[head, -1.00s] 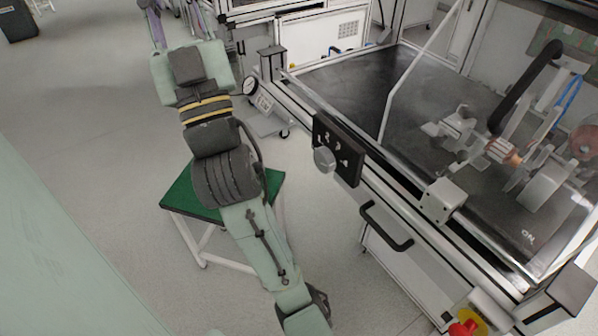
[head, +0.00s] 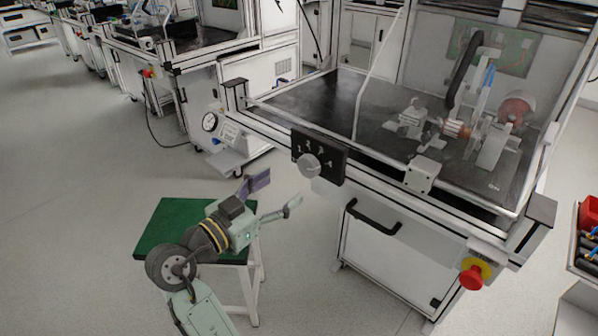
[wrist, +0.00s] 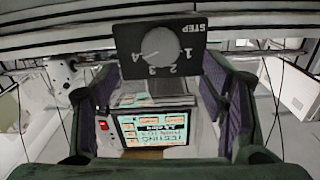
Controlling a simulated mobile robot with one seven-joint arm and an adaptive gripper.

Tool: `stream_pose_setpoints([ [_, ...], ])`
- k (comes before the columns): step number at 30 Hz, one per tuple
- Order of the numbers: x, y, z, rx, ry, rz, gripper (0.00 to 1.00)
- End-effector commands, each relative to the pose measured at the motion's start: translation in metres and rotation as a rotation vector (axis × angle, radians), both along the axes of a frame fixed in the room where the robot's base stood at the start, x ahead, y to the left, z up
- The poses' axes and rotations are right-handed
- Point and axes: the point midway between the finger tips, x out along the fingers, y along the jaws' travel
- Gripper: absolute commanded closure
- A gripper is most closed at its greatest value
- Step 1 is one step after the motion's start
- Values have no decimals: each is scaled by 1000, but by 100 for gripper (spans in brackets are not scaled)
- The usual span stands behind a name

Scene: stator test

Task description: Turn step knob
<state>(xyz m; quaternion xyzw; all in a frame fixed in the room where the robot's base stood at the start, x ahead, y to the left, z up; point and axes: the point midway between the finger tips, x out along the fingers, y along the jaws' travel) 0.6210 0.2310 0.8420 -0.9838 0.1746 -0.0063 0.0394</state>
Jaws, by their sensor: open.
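The step knob (head: 308,166) is a round grey dial on a black panel (head: 331,159) with numbers, on the front rail of the test bench. In the wrist view the knob (wrist: 161,44) sits at upper centre, with its panel (wrist: 189,69) reading STEP and 1 to 4 upside down. My gripper (head: 276,196) is open and empty, to the left of and below the knob in the head view. In the wrist view its two purple-padded fingers (wrist: 161,100) stand wide apart on either side below the knob. Nothing touches the knob.
A black handle (head: 373,217) and a red emergency button (head: 472,277) are on the bench front. A green-topped stool (head: 165,228) stands under my arm. A screen (wrist: 155,130) shows between my fingers in the wrist view. Open floor lies to the left.

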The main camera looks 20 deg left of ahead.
Motion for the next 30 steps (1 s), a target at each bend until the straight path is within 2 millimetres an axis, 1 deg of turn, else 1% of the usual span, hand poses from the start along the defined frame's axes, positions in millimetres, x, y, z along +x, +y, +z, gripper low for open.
stream_pose_setpoints([
  [1, 10, -5, 3, -3, 1, -5, 34],
  [6, 41, -15, 3, -3, 1, -2, 34],
  [9, 56, -20, 2, -2, 2, -1, 34],
  [12, 66, -24, 2, -2, 1, 0, 34],
  [16, 74, -26, 1, -1, 0, 3, 34],
  [24, 75, -27, 0, -1, 0, 3, 34],
  [25, 75, -27, 0, -1, 0, 3, 35],
  [30, 75, -27, 0, -1, 0, 3, 46],
])
